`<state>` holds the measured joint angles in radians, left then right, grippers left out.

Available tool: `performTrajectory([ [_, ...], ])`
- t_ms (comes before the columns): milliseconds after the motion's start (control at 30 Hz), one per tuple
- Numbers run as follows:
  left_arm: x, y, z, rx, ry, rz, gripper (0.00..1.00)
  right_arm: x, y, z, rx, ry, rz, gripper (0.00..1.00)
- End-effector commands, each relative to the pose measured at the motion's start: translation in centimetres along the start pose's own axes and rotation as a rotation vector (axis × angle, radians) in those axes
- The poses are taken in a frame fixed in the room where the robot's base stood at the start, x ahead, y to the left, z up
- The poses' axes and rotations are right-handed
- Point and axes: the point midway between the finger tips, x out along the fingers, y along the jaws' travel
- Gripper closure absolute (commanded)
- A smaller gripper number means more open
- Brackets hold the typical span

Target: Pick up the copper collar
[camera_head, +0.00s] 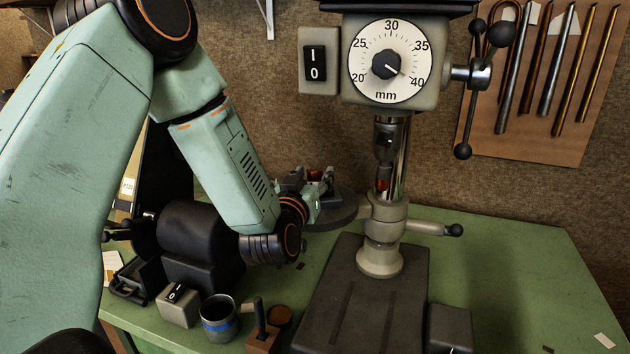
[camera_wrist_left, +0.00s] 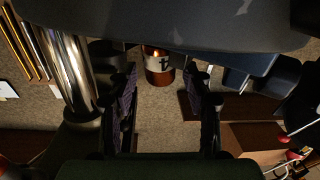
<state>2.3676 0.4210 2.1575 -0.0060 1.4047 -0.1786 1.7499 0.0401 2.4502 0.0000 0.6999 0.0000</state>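In the head view a small part of the copper collar (camera_head: 316,175) shows by my left gripper (camera_head: 309,187), at the round plate (camera_head: 341,212) on the drill press column. In the left wrist view my left gripper (camera_wrist_left: 161,92) is open, with the collar ahead, framed between the two dark fingers. I see no contact. My right gripper is not in view.
The drill press (camera_head: 387,130) stands close to the right of my left gripper. A dark machine (camera_head: 200,228), a switch box (camera_head: 178,305), a blue-banded mug (camera_head: 218,322) and a wooden block with a peg (camera_head: 262,338) stand at front left. The green bench (camera_head: 520,270) is mostly clear at right.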

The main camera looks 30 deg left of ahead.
Motion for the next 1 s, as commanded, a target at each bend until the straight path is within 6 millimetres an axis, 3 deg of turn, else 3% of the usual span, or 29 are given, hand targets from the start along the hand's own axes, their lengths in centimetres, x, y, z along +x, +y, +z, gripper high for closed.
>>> performTrajectory([
  [533, -0.03, -0.03, 0.0, 0.0, 0.0, -0.001, 0.99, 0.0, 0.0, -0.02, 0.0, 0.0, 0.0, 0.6],
  [1000, 0.02, 0.08, -0.94, 0.0, 0.004, -0.001, 1.0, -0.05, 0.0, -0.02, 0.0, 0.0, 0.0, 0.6],
])
